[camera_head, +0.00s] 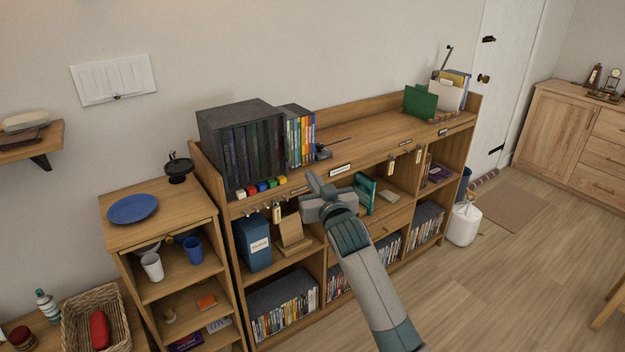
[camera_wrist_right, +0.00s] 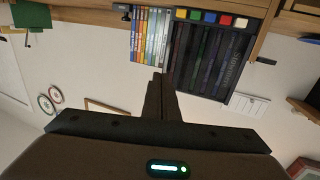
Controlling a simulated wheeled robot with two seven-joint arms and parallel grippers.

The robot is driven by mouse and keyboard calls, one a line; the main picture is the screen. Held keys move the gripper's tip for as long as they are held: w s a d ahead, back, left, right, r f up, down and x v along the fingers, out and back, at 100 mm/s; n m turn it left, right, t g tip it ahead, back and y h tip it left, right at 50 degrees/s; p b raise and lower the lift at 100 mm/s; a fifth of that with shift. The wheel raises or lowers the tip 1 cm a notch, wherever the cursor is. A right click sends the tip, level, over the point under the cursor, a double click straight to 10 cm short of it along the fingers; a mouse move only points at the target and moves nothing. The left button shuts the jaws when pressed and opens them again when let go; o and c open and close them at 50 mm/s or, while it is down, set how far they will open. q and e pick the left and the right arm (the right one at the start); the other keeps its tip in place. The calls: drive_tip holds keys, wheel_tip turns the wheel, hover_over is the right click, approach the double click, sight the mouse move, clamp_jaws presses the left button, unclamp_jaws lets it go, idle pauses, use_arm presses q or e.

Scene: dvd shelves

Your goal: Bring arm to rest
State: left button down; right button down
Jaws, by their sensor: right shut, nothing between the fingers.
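My right gripper (camera_head: 315,187) is at the end of the grey arm that reaches up from the bottom of the head view. It is shut and empty, in front of the upper edge of the wooden shelf unit (camera_head: 362,152). In the right wrist view the shut fingers (camera_wrist_right: 161,97) point towards a dark case of DVDs (camera_wrist_right: 207,62) and a row of coloured DVDs (camera_wrist_right: 151,36), which appear upside down. In the head view the dark case (camera_head: 243,150) and the coloured DVDs (camera_head: 300,137) stand on the unit's top. My left gripper is not in view.
A small cabinet with a blue plate (camera_head: 133,209) stands left of the unit. A wicker basket (camera_head: 97,318) is at lower left. Green folders (camera_head: 420,102) stand at the top's far right end. A white bag (camera_head: 463,224) sits on the floor. The floor (camera_head: 520,270) at right is mostly clear.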

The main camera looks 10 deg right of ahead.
drive_tip(key=s+d+f+g, duration=0.2)
drive_tip(key=s+f, duration=0.1)
drive_tip(key=f, duration=1.1)
drive_tip(key=s+d+f+g, duration=0.1)
drive_tip(key=s+f+g, duration=0.1)
drive_tip(key=f, duration=1.2)
drive_tip(key=s+d+f+g+h, duration=0.1)
drive_tip(key=s+d+f+g, duration=0.1)
drive_tip(key=s+f, duration=0.9)
drive_tip(key=s+d+f+g+h, duration=0.1)
drive_tip(key=s+d+f+g, duration=0.35)
drive_tip(key=f, duration=1.05)
drive_tip(key=s+f, duration=1)
drive_tip(key=s, duration=0.4)
drive_tip(key=s+d+f+g, duration=0.2)
drive_tip(key=s+f, duration=0.2)
drive_tip(key=s, duration=0.9)
drive_tip(key=s+d+f+g, duration=0.2)
drive_tip(key=s+f, duration=0.3)
drive_tip(key=s, duration=0.9)
drive_tip(key=s+d+f+g+h, duration=0.1)
drive_tip(key=s+f, duration=0.3)
drive_tip(key=s, duration=1)
drive_tip(key=shift+s+d+f+g, duration=0.25)
drive_tip(key=shift+d+f+g, duration=0.05)
drive_tip(key=shift+d+g, duration=0.25)
